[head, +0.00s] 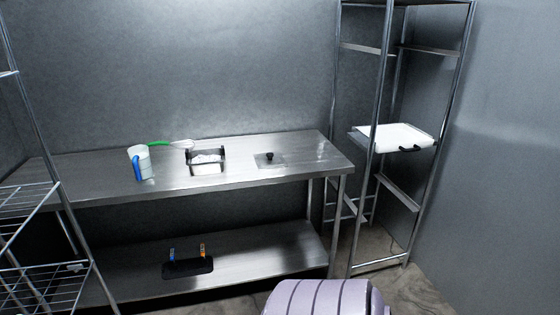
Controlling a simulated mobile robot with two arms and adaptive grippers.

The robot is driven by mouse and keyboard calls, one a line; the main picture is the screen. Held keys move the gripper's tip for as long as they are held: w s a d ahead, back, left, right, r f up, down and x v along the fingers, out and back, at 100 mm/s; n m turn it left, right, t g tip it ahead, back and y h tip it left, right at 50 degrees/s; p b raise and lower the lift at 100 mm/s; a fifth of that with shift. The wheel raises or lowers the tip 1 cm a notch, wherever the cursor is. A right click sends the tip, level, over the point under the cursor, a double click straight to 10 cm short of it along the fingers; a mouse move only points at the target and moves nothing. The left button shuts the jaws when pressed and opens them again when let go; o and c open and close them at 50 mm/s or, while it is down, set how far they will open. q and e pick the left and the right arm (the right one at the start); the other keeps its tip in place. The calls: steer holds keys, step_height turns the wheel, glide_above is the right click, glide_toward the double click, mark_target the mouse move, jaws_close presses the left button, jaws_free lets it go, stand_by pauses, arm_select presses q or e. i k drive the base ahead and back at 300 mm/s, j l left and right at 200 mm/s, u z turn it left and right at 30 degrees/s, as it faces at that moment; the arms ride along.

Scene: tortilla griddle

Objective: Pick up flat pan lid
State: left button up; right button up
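A flat metallic lid (262,163) with a small black knob lies on the right part of the steel table's top, in the head view. Its grey surface blends with the table, so its edges are hard to make out. Neither of my grippers shows in this view.
The steel table (310,150) also bears a metal pan (208,168) with black handles, a green-handled utensil (160,144) and a white jug (144,163) with a blue handle. A black tray (188,268) lies on the lower shelf. Racks stand left (30,200) and right (380,80).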

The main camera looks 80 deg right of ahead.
mark_target(270, 160)
steer(key=z, duration=2.35)
steer(key=i+j, duration=0.25)
steer(key=i, duration=0.25)
steer(key=i+j+z, duration=0.1)
steer(key=i+j, duration=0.15)
steer(key=i, duration=0.2)
steer(key=i+j, duration=0.25)
steer(key=i, duration=0.25)
steer(key=z, duration=0.05)
